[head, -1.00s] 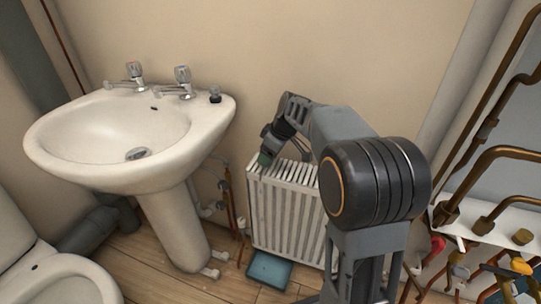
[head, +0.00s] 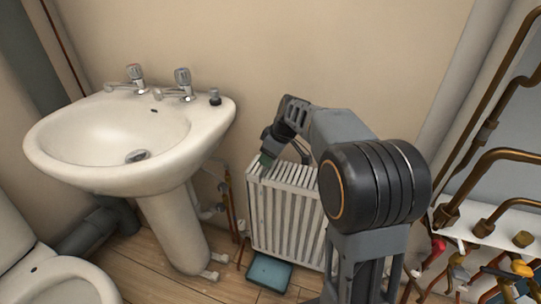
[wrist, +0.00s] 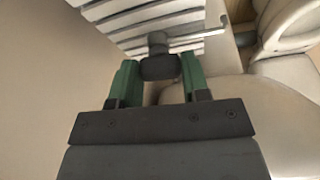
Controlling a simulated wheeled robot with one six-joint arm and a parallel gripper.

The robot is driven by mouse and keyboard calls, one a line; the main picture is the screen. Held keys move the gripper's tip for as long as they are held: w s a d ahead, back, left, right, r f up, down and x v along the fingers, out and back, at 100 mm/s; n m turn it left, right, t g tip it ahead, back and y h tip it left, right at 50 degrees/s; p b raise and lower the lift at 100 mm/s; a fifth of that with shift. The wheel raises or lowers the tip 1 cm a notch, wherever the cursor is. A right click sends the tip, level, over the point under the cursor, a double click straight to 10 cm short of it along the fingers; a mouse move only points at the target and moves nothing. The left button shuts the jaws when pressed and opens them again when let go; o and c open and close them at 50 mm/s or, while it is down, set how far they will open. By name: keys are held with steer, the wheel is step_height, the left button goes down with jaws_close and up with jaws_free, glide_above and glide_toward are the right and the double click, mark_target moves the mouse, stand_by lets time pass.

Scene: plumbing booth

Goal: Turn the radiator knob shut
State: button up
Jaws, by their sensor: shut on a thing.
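The white ribbed radiator (head: 285,215) stands against the wall right of the sink. It also shows at the top of the wrist view (wrist: 150,22). The dark radiator knob (wrist: 160,67) sits on a grey valve stem by the radiator's end. My gripper (wrist: 160,74) has its green fingers on both sides of the knob and is shut on it. In the head view my gripper (head: 266,160) is at the radiator's upper left corner. The knob is hidden there behind my fingers and wrist.
A pedestal sink (head: 110,175) with two taps stands left of the radiator, with thin pipes between them. A blue tray (head: 269,272) lies on the floor below the radiator. Copper pipes and valves (head: 480,215) fill the right side. A toilet (head: 60,285) is at lower left.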

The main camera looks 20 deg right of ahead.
steer(key=m+p, duration=0.1)
steer(key=m, duration=0.1)
steer(key=m+h+p, duration=0.1)
steer(key=shift+s+a+r+m+t, duration=0.2)
steer(key=shift+m+t, duration=0.1)
steer(key=shift+m, duration=0.1)
steer(key=m+h+p, duration=0.1)
steer(key=m+p, duration=0.1)
steer(key=m+h+p, duration=0.1)
steer(key=m+p, duration=0.1)
steer(key=m, duration=0.1)
steer(key=shift+a+t, duration=0.15)
steer(key=shift+t, duration=0.15)
steer(key=m, duration=0.2)
steer(key=m+h, duration=0.1)
steer(key=m, duration=0.1)
steer(key=shift+w+f+h, duration=0.1)
steer(key=shift+f+h, duration=0.1)
steer(key=shift+h, duration=0.1)
steer(key=shift+a+m+g+h, duration=0.1)
steer(key=shift+m+g+h, duration=0.45)
steer(key=shift+m, duration=1.25)
steer(key=o, duration=0.9)
steer(key=shift+h+b, duration=0.25)
steer(key=shift+b, duration=0.05)
steer(key=shift+r, duration=0.15)
steer(key=p+v, duration=0.4)
steer(key=v, duration=0.9)
steer(key=shift+s+r, duration=0.25)
